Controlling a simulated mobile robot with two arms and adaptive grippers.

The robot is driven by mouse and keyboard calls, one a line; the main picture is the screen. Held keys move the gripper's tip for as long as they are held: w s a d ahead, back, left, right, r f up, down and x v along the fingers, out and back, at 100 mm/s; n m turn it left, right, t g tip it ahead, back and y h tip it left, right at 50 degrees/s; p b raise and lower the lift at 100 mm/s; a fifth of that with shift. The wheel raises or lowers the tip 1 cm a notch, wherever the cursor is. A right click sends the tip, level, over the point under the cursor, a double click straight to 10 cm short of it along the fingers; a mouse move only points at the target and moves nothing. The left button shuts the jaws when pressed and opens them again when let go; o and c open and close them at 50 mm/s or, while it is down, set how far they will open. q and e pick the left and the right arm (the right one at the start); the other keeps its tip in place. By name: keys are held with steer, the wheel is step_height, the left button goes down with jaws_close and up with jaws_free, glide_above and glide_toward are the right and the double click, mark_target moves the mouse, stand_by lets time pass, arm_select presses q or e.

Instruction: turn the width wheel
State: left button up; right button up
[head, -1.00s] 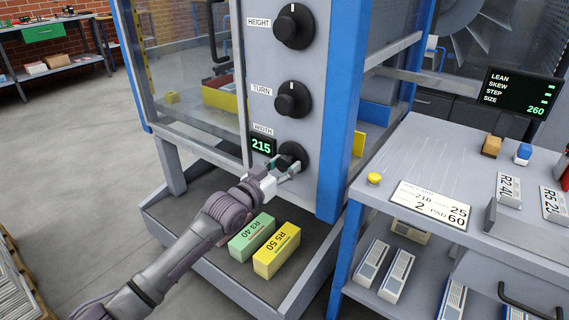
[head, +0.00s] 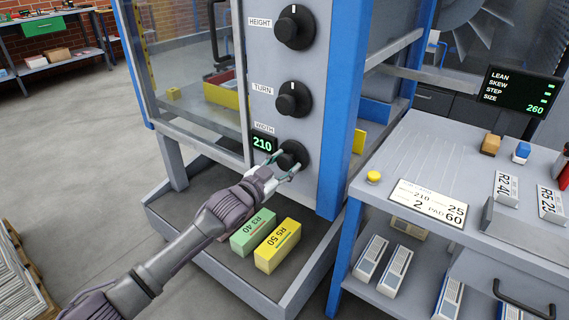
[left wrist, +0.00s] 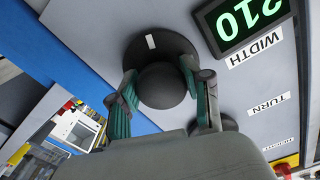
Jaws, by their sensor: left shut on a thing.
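The black width wheel (head: 293,155) is the lowest of three knobs on the grey machine panel. The green display (head: 263,144) beside it reads 210. My left gripper (head: 282,170) is shut on the wheel. In the left wrist view, the wheel (left wrist: 163,86) sits between the two fingers (left wrist: 160,97), one on each side of its hub. A white mark shows on the wheel's rim. The display in that view (left wrist: 243,17) also reads 210. My right gripper is in neither view.
The turn knob (head: 293,99) and height knob (head: 294,27) are above. Green (head: 253,232) and yellow (head: 277,246) boxes lie on the tray below. A blue post (head: 343,110) stands right of the panel.

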arm_select(q)
steer(key=shift+f, duration=0.2)
steer(key=o, duration=1.1)
steer(key=shift+r, duration=0.1)
steer(key=shift+o, duration=0.2)
steer(key=v, duration=1.2)
